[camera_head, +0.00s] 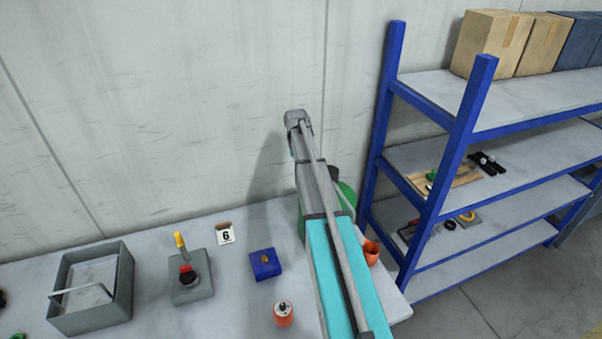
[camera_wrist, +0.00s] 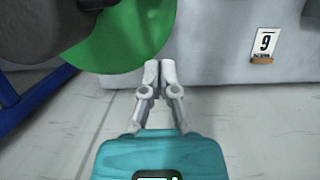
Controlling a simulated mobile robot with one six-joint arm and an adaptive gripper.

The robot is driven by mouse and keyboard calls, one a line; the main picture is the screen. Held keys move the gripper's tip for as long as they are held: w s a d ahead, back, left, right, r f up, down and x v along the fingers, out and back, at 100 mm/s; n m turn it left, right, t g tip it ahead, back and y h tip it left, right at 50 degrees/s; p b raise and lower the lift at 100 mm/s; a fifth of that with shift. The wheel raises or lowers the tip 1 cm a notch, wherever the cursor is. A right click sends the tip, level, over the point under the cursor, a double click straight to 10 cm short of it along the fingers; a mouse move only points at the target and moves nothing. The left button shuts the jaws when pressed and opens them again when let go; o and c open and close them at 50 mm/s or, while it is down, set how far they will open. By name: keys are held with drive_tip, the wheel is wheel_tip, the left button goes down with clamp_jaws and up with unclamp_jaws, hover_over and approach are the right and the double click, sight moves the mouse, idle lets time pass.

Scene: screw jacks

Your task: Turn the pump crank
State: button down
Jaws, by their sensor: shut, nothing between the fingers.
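A green rounded body (camera_head: 347,196), which looks like the pump, stands at the right end of the table, mostly hidden behind my arm in the head view. In the wrist view, a large green round part (camera_wrist: 130,45) fills the top middle, with a dark grey rounded part (camera_wrist: 45,28) beside it at the upper left. I cannot tell which part is the crank. My gripper (camera_wrist: 158,68) is shut and empty, its fingertips at the lower edge of the green part in the picture. Whether they touch it is unclear. The head view does not show the fingers clearly.
A blue shelf rack (camera_head: 455,140) stands close to the right. On the table (camera_head: 228,293) are a grey bin (camera_head: 125,290), a box with a yellow lever (camera_head: 190,285), a blue block (camera_head: 265,264), an orange-red item (camera_head: 283,316) and a number card (camera_head: 225,234). The wall is close behind.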

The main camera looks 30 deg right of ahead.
drive_tip(key=shift+w+p+v, duration=0.2)
drive_tip(key=shift+p+v, duration=0.9)
drive_tip(key=shift+v, duration=0.25)
drive_tip(key=shift+w+p+v, duration=0.15)
drive_tip(key=shift+p+v, duration=0.9)
drive_tip(key=shift+v, duration=0.25)
drive_tip(key=shift+d, duration=0.1)
drive_tip(key=shift+s+f, duration=0.1)
